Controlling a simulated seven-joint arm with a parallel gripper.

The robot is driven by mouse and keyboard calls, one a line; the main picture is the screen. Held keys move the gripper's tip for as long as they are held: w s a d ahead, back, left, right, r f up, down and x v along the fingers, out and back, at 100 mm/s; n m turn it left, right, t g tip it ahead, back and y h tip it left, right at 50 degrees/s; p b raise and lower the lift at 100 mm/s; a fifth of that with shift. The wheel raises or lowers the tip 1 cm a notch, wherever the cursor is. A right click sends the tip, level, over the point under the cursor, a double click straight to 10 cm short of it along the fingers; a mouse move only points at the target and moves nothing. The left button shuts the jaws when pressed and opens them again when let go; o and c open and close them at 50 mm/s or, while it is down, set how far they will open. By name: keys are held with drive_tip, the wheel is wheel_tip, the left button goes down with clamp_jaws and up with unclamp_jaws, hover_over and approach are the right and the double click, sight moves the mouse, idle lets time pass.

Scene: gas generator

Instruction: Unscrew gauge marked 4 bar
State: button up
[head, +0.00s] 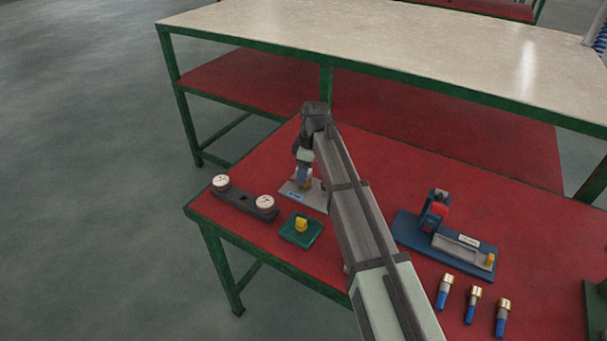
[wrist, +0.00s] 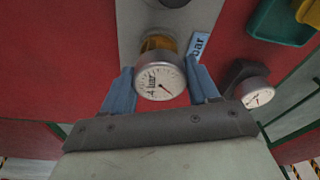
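The gauge marked 4 bar (wrist: 160,80) has a round white face with a red needle. It sits on a brass-coloured fitting (wrist: 158,42) on a grey plate (wrist: 136,15). A blue label reading "bar" (wrist: 200,46) is partly covered by a finger. My gripper (wrist: 160,72) has one blue finger on each side of the gauge, close to its rim. I cannot tell whether the fingers touch it. In the head view, my gripper (head: 304,180) is low over the grey plate (head: 288,194), and my arm hides much of it.
A black holder (head: 243,200) with two white-faced gauges stands left of the plate. A green base (head: 314,232) with a yellow fitting is in front. A blue base (head: 409,229) with a red part and several blue-and-brass pieces lie right, on the red table (head: 370,163).

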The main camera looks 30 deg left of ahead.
drive_tip(key=o, duration=0.5)
drive_tip(key=shift+c, duration=0.2)
drive_tip(key=shift+r, duration=0.1)
drive_tip(key=shift+r, duration=3.4)
